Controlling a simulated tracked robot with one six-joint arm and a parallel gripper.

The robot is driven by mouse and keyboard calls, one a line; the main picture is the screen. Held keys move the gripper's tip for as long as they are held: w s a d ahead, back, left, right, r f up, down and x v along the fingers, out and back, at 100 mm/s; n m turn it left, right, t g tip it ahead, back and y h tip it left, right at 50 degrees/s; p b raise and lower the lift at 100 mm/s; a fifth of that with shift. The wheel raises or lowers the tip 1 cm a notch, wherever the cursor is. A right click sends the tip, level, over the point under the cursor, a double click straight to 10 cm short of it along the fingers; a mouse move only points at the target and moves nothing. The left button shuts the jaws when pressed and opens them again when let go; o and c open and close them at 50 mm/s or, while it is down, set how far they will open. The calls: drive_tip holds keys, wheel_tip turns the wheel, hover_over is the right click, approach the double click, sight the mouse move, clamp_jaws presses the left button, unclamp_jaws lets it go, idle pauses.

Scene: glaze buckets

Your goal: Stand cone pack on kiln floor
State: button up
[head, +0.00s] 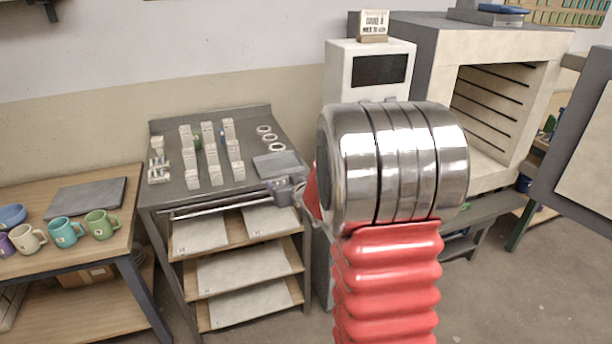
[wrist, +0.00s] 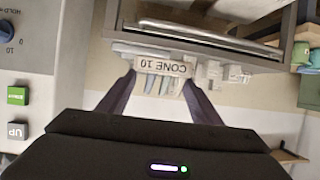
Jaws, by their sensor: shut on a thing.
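In the wrist view my gripper (wrist: 160,78) is shut on a pale cone pack (wrist: 178,67). Its label reads CONE 10 and appears upside down in that picture. Blue-grey and pale cones show beside the label between the fingers. In the head view, the silver and red part of my arm fills the centre, and I cannot make out the held pack. The kiln (head: 440,55) stands open at the right. Its pale floor (head: 488,170) shows partly behind my arm, which hides its left part.
A grey table (head: 215,145) holds rows of pale blocks and rings. Shelves below it carry flat slabs (head: 240,272). A control box (head: 340,70) with a sign (head: 373,23) stands left of the kiln. A large panel (head: 585,130) stands at far right. Mugs (head: 65,230) sit on the left table.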

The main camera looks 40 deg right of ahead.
drive_tip(key=a+f+n+y, duration=0.1)
drive_tip(key=a+f, duration=0.3)
drive_tip(key=a, duration=0.5)
drive_tip(key=w+a+f+y, duration=0.1)
drive_tip(key=a+f, duration=0.3)
drive_tip(key=a, duration=0.5)
drive_tip(key=w+a+f+n+y, duration=0.1)
drive_tip(key=a+f, duration=0.3)
drive_tip(key=a, duration=0.5)
drive_tip(key=shift+w+n+t, duration=0.25)
drive_tip(key=shift+n+t, duration=0.05)
drive_tip(key=shift+a+f, duration=0.1)
